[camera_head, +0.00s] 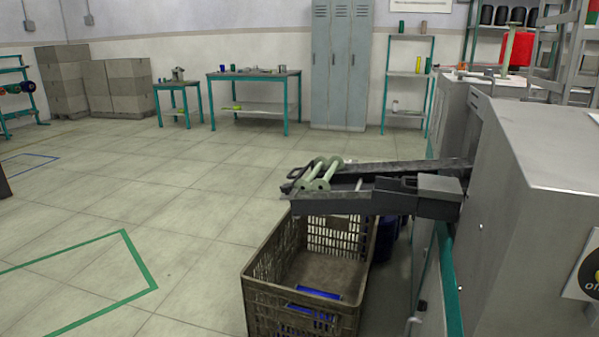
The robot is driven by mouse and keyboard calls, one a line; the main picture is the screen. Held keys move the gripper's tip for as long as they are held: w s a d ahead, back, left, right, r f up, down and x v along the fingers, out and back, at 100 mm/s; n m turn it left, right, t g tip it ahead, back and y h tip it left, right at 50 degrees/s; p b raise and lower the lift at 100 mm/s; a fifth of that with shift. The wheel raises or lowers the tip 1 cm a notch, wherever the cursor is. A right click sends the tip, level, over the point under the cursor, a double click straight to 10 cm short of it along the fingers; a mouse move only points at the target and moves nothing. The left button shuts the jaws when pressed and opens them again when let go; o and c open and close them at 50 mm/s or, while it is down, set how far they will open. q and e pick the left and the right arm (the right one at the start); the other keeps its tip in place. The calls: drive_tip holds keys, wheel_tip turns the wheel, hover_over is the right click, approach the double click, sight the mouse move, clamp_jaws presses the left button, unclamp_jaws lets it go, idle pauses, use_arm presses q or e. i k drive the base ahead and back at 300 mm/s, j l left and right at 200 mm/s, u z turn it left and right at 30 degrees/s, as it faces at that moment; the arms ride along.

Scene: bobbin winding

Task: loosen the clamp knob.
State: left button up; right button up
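No clamp knob can be made out with certainty. The large grey machine (545,170) fills the right side. A dark metal chute or bracket (345,200) sticks out from it to the left. Pale green empty bobbins (322,174) lie at its outer end, beside a small dark loop-shaped part (298,172) that I cannot identify. A red wound bobbin (518,48) stands upright behind the machine's top at the upper right. Neither of my grippers shows in the head view.
A brown plastic crate (262,295) with blue handles stands on the floor below the bracket. Workbenches (254,76), lockers (339,65), a shelf (407,75) and stacked cartons (125,88) line the back wall. The floor to the left is open, with green line marking.

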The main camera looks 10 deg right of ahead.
sight(286, 188)
drive_tip(key=i+z, duration=0.2)
drive_tip(key=i, duration=0.25)
drive_tip(key=i+j+z, duration=0.15)
drive_tip(key=i, duration=0.3)
drive_tip(key=i+j+z, duration=0.2)
drive_tip(key=i, duration=0.25)
drive_tip(key=i+j+z, duration=0.15)
drive_tip(key=j+z, duration=0.3)
drive_tip(key=j, duration=0.25)
drive_tip(key=j+z, duration=0.4)
drive_tip(key=j, duration=0.35)
drive_tip(key=j+z, duration=0.45)
drive_tip(key=j, duration=0.3)
